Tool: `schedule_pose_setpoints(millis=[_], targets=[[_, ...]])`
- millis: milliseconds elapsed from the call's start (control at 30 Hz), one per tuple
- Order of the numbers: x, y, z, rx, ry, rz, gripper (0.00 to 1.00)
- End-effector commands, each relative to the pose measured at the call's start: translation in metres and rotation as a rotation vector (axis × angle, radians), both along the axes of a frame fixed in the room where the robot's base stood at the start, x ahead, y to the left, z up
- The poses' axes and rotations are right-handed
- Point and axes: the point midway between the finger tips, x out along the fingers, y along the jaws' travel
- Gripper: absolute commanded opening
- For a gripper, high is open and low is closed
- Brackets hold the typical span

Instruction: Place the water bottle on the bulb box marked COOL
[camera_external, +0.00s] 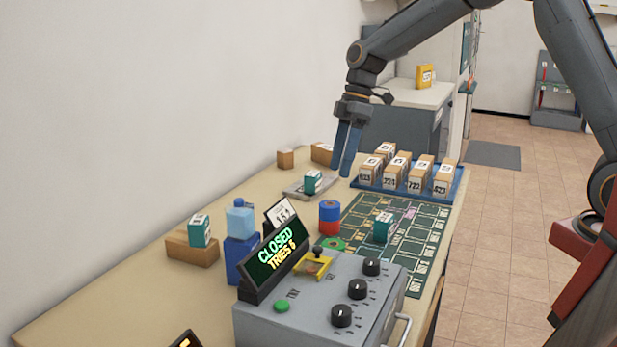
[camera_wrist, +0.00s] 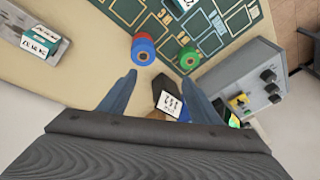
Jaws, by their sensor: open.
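A light blue bottle (camera_external: 240,218), which looks like the water bottle, stands upright on a dark blue block (camera_external: 242,260) left of the display sign. Small teal-and-white boxes, which look like bulb boxes, stand on a wooden block (camera_external: 200,231), on a grey tray (camera_external: 313,181) and on the green mat (camera_external: 383,226). Their labels are too small to read, so I cannot tell which says COOL. My gripper (camera_external: 343,172) is open and empty above the table near the grey tray, apart from the bottle. In the wrist view its fingers (camera_wrist: 162,82) are spread; I cannot make out the bottle there.
A grey control box (camera_external: 315,305) with knobs and a sign reading CLOSED TRIES 6 (camera_external: 275,258) stand at the front. A red-and-blue stack (camera_external: 329,217) and a green roll (camera_external: 331,244) stand near the mat. A blue tray (camera_external: 408,190) holds several numbered wooden blocks at right.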

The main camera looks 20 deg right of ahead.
Motion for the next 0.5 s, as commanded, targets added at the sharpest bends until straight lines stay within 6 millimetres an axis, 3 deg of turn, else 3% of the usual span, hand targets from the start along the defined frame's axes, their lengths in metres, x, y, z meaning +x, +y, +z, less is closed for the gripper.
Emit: schedule_pose_setpoints(millis=[33, 100, 167, 200, 300, 400, 500], targets=[[0.0, -0.049, -0.008, -0.044, 0.008, -0.148, 0.57], [-0.006, -0.112, -0.022, -0.104, 0.014, -0.364, 0.57], [-0.018, -0.164, -0.033, -0.148, 0.019, -0.545, 0.57], [-0.03, -0.197, -0.041, -0.175, 0.021, -0.664, 0.57], [-0.065, -0.267, -0.058, -0.223, 0.025, -0.937, 0.57], [-0.103, -0.315, -0.072, -0.25, 0.028, -1.154, 0.57], [-0.132, -0.343, -0.082, -0.262, 0.031, -1.306, 0.57]])
